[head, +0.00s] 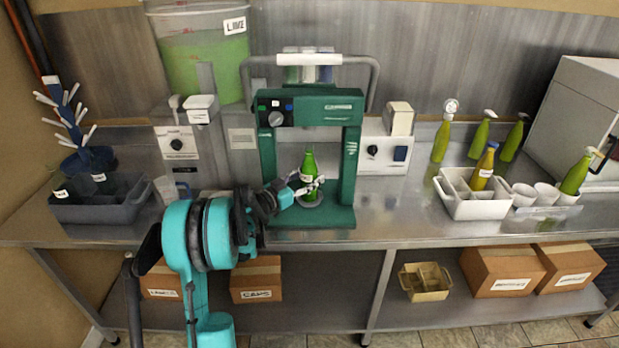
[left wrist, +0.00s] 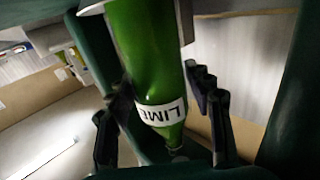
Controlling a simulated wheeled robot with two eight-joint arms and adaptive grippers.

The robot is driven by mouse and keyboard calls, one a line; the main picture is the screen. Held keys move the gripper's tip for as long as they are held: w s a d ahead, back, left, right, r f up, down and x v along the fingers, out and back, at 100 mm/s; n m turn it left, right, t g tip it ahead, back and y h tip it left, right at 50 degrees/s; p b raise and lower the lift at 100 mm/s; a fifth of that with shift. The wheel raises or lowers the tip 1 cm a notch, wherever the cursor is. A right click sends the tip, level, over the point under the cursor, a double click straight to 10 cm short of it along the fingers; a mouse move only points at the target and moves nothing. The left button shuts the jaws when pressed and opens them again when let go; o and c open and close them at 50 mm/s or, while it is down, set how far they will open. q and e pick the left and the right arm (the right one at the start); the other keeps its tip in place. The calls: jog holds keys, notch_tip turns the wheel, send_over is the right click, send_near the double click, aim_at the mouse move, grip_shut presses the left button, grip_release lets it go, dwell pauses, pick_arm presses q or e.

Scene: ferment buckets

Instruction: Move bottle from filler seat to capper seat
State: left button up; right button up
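A green bottle (head: 308,176) with a white label stands upright on the round capper seat (head: 313,203), inside the green capper frame (head: 349,165). In the left wrist view the bottle (left wrist: 150,55) appears neck-down, with its label reading LIME. My left gripper (head: 309,186) reaches in from the left at the bottle. Its two fingers (left wrist: 160,118) are apart, one on each side of the bottle, with gaps showing beside the label. The filler (head: 180,145), below the green lime tank (head: 205,60), is left of the capper; its seat is largely hidden behind my arm. My right gripper is not in view.
A grey divided crate (head: 100,207) and a blue drying rack (head: 85,155) are at the left. A white crate (head: 474,209), several green bottles and white cups (head: 523,195) stand at the right.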

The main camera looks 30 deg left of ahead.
pick_arm(q)
jog(key=o, duration=0.3)
jog(key=shift+d+f, duration=0.15)
jog(key=shift+f, duration=0.1)
jog(key=shift+s, duration=0.15)
jog(key=v, duration=1.1)
jog(key=shift+s+a+r, duration=0.2)
jog(key=shift+a, duration=0.25)
jog(key=shift+s+d, duration=0.1)
jog(key=shift+s, duration=0.1)
jog(key=s+d+r, duration=0.1)
jog(key=s+d, duration=0.6)
jog(key=s, duration=0.4)
